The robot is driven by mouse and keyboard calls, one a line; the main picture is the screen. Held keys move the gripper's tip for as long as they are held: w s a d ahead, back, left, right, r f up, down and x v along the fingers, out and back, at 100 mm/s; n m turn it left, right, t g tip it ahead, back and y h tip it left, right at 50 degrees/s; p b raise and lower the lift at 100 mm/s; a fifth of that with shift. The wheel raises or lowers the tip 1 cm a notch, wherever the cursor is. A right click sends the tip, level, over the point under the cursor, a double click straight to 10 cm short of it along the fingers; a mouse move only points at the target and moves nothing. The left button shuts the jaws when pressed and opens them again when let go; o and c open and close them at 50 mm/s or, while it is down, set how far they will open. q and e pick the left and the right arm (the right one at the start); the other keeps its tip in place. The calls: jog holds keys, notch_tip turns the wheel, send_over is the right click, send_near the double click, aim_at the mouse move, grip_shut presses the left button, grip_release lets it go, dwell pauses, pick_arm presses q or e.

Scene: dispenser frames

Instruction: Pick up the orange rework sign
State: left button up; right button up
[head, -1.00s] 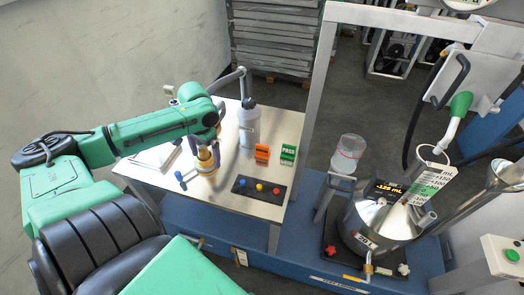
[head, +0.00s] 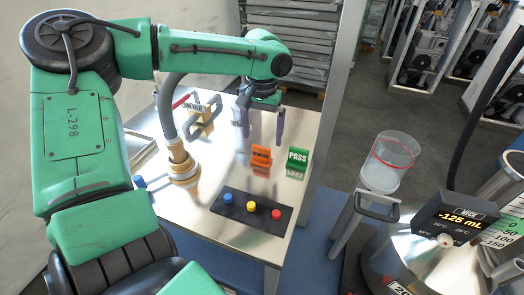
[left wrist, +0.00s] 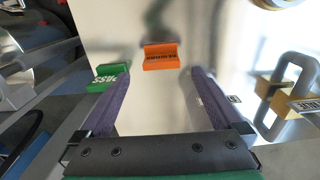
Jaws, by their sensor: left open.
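The orange rework sign (head: 261,160) stands on the light table, just left of the green PASS sign (head: 297,159). My left gripper (head: 261,143) is open and empty, its fingers pointing down over the table near the orange sign. In the left wrist view the orange sign (left wrist: 161,57) lies beyond the fingertips, roughly centred in the gap between the two purple fingers. The green sign (left wrist: 108,76) is close to the left finger there. No contact with either sign shows. My right gripper is not in view.
A panel with blue, yellow and red buttons (head: 252,211) lies in front of the signs. A brass-based pipe (head: 182,165) and a padlock-like tagged piece (head: 203,121) are to the left. A metal post (head: 335,100) rises right of the table.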

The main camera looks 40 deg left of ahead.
aim_at(261, 147)
pick_arm(q)
notch_tip(261, 147, down, 3)
jog(key=shift+s+r, duration=0.15)
jog(key=shift+r, duration=0.05)
notch_tip(261, 147, down, 2)
jog(key=shift+f, duration=0.25)
jog(key=shift+a+f, duration=0.1)
jog(key=shift+f, duration=0.05)
jog(key=c, duration=1.4)
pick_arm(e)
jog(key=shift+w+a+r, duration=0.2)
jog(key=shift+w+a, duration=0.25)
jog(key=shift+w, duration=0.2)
